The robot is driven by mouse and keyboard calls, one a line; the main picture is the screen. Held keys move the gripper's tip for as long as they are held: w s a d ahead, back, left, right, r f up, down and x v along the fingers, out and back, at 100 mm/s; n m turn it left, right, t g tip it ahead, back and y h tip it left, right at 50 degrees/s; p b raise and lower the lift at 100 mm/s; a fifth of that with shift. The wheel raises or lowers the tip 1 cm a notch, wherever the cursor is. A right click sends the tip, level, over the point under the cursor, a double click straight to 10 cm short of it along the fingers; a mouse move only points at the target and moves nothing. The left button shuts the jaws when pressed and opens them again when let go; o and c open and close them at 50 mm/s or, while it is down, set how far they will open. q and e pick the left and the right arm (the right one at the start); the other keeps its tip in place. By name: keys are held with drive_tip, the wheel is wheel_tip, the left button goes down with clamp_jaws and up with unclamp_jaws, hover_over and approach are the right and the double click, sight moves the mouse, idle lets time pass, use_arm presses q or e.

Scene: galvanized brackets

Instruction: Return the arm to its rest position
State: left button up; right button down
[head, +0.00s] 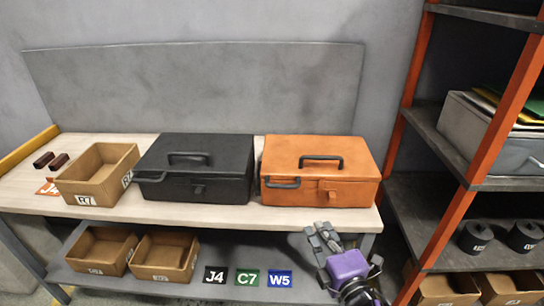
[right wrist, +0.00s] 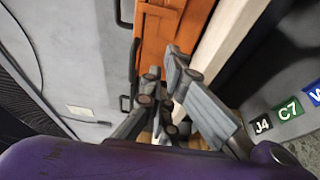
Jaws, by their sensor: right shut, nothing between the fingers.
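My right gripper (head: 322,233) shows in the head view in front of the table's front edge, below the orange toolbox. Its fingers are shut and hold nothing. They also fill the middle of the right wrist view (right wrist: 163,88), with the orange toolbox (right wrist: 168,30) beyond them. My left gripper is in neither view.
On the table (head: 240,217) stand a closed orange toolbox (head: 345,190), a closed black toolbox (head: 215,190) and an open cardboard bin (head: 75,186). Two bins (head: 165,275) sit on the lower shelf near tags J4, C7 and W5. An orange-post rack (head: 462,195) stands right of my gripper.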

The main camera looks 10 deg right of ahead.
drive_tip(key=s+a+f+m+g+p, duration=0.1)
drive_tip(key=s+f+m+g+p, duration=0.25)
drive_tip(key=s+f+m, duration=0.75)
use_arm(q)
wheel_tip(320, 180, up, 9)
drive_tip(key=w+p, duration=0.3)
drive_tip(key=p, duration=0.2)
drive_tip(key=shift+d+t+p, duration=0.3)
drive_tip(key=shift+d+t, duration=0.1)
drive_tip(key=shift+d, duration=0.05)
use_arm(e)
drive_tip(key=s+a+f+m+g, duration=0.2)
drive_tip(key=s+m+g, duration=0.1)
drive_tip(key=s, duration=0.9)
drive_tip(key=s+a+f+m+g, duration=0.1)
drive_tip(key=s+f+m+g, duration=0.1)
drive_tip(key=s, duration=1)
drive_tip(key=shift+s+a+f+m+g+h, duration=0.15)
drive_tip(key=shift+a+m+g+h, duration=0.25)
drive_tip(key=shift+m, duration=0.7)
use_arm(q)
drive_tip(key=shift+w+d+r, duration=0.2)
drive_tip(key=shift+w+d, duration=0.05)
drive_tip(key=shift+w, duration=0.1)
